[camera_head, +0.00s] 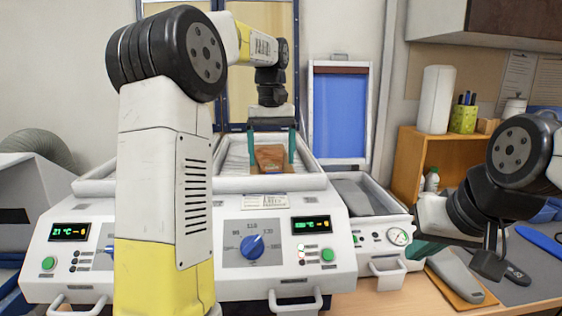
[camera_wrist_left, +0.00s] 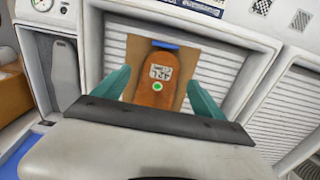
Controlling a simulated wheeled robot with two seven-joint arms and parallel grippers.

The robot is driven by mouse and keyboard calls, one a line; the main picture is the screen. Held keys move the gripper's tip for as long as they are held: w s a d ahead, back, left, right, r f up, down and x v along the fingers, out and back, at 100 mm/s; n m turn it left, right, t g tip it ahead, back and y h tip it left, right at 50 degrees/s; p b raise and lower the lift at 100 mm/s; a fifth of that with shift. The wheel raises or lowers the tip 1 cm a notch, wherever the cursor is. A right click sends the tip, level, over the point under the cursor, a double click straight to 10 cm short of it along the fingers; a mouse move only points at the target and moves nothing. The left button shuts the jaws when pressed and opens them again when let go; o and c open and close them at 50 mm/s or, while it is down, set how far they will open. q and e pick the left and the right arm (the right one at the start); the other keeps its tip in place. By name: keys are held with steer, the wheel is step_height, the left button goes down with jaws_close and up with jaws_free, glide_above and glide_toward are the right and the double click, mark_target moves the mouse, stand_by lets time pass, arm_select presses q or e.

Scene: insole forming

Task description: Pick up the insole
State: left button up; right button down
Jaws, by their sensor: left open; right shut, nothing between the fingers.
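In the left wrist view the fingers (camera_wrist_left: 159,80) are apart, with visible gaps to the piece. Whether they touch the sheet is unclear. My right gripper (camera_head: 427,249) is shut and empty at the right, partly hidden behind its own wrist.
The white heater (camera_head: 255,285) has dials, displays and front handles. A smaller tray unit (camera_head: 366,196) holding a grey form stands to its right. A grey sole-shaped form (camera_head: 454,271) lies on a wooden board near my right gripper. A wooden shelf (camera_head: 410,165) stands behind.

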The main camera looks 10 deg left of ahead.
arm_select(q)
steer(key=shift+f, duration=0.95)
steer(key=shift+c, duration=0.4)
steer(key=c, duration=1.4)
steer(key=shift+r, duration=0.1)
steer(key=shift+r, duration=1.75)
steer(key=s+d, duration=0.1)
steer(key=s, duration=0.4)
steer(key=s+d+r, duration=0.1)
steer(key=s+d, duration=0.1)
steer(key=s, duration=0.3)
steer(key=s+d, duration=0.2)
steer(key=s, duration=0.3)
steer(key=shift+s+d+r, duration=0.1)
steer(key=shift+d+r, duration=0.1)
